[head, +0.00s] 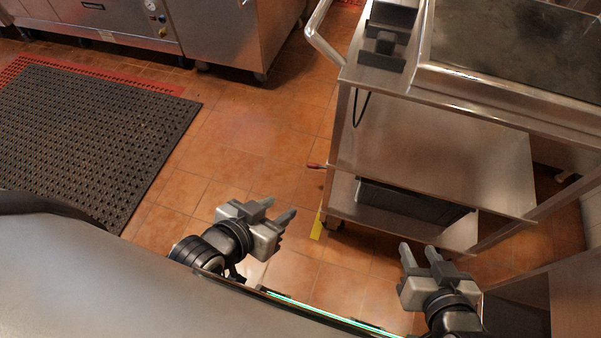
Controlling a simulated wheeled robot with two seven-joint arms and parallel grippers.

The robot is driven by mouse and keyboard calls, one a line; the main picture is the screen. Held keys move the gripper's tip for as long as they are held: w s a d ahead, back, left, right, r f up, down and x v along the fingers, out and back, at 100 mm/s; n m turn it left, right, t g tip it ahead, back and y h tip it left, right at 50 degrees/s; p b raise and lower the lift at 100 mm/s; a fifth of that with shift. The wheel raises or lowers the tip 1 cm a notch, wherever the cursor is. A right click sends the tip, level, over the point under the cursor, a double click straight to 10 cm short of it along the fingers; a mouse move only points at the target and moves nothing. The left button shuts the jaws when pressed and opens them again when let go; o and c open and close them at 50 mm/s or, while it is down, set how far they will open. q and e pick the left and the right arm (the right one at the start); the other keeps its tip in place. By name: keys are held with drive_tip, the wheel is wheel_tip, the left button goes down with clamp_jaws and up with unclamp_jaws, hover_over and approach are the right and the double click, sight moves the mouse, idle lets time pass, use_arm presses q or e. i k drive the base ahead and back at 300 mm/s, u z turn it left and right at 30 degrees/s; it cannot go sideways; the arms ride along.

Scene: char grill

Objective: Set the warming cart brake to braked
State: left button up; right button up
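The warming cart (430,148) is a stainless steel cart with shelves at the right of the head view. A small lever with a red tip (316,166) sticks out to the left at its lower shelf; it looks like the brake, but its setting cannot be told. My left gripper (287,215) is open and empty, below and left of the red-tipped lever and apart from it. My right gripper (419,250) is open and empty, in front of the cart's lower shelf. The cart's wheels are mostly hidden.
A push handle (322,35) juts from the cart's upper left corner. A dark box (412,203) sits on the lower shelf. A yellow floor strip (317,224) lies beside the cart. A black mat (85,135) and steel equipment (225,30) are at left. Tiled floor between is clear.

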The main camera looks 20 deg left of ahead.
sight(311, 165)
drive_tip(key=i, duration=0.4)
drive_tip(key=u, duration=0.55)
drive_tip(key=k, duration=0.5)
drive_tip(key=u, duration=1.25)
drive_tip(key=i, duration=2.45)
drive_tip(key=z, duration=2.45)
